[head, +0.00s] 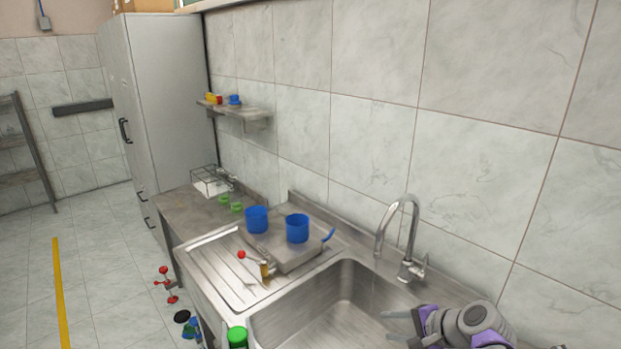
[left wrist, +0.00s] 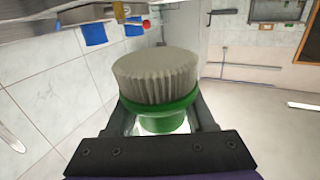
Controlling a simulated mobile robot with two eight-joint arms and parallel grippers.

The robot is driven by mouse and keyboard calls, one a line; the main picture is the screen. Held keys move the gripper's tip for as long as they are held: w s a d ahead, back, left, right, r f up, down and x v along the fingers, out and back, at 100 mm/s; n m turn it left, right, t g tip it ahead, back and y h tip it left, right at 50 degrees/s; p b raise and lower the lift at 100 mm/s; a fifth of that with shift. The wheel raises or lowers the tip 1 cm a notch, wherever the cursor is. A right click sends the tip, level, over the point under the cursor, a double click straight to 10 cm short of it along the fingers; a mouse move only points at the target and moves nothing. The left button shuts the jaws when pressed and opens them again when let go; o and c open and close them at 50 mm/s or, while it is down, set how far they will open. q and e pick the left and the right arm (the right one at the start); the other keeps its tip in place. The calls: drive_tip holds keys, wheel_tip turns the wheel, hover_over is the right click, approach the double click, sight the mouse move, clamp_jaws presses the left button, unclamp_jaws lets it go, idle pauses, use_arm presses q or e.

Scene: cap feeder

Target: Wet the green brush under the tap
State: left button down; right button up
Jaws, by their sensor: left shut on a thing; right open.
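The green brush (left wrist: 160,118) has a round green body and thick grey bristles. In the left wrist view my left gripper (left wrist: 163,120) is shut on its green body, with a finger on each side. In the head view a green round piece, seemingly the brush (head: 238,337), shows at the bottom edge by the sink's front left corner; the gripper around it is hidden there. The curved metal tap (head: 408,235) stands behind the sink basin (head: 345,290). A faint thin line hangs below its spout, possibly water. My right gripper (head: 388,327) is open and empty over the basin's right side.
A wire rack (head: 210,181) stands further back. Red valve handles (head: 166,284) stick out left of the counter.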

use_arm(q)
drive_tip(key=shift+w+r+p, duration=0.2)
drive_tip(key=shift+r+p, duration=0.55)
drive_tip(key=shift+r, duration=0.45)
drive_tip(key=shift+w+d+r+p, duration=0.15)
drive_tip(key=shift+w+r+p, duration=0.05)
drive_tip(key=shift+r+p, duration=0.45)
use_arm(e)
drive_tip(key=s+f+n+h, duration=0.2)
drive_tip(key=s+n, duration=0.4)
drive_tip(key=s, duration=0.3)
drive_tip(key=s+f+n+g+h, duration=0.1)
drive_tip(key=s+n+h, duration=0.3)
drive_tip(key=s+n, duration=0.3)
drive_tip(key=shift+s+a+f, duration=0.2)
drive_tip(key=shift+s+f, duration=0.15)
drive_tip(key=shift+s, duration=1.35)
